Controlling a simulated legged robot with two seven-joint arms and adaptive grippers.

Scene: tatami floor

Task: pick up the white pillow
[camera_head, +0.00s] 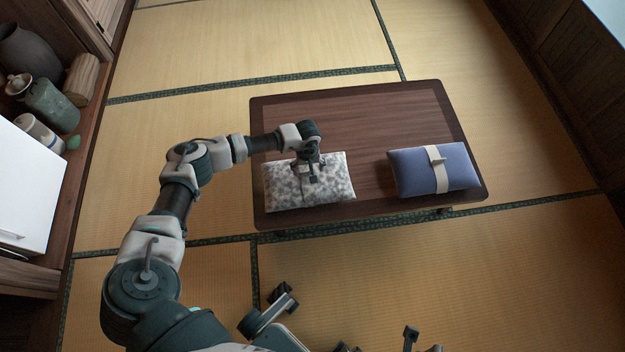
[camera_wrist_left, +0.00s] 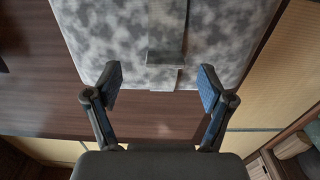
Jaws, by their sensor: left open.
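The white pillow (camera_head: 335,180) has a mottled grey pattern and lies on the left part of the low dark wooden table (camera_head: 360,115). In the wrist view the pillow (camera_wrist_left: 105,35) fills the upper part, with a grey strap (camera_wrist_left: 165,42) across its middle. My left gripper (camera_head: 310,177) is over the pillow, from above, and hides part of it and the strap. I cannot tell whether the fingertips touch the pillow.
A blue pillow (camera_head: 408,172) with a white strap lies on the right part of the table. The tabletop behind both pillows is clear. Shelves with jars (camera_head: 50,105) and a white cabinet (camera_head: 28,195) stand at the left. Tatami floor (camera_head: 430,270) is open around the table.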

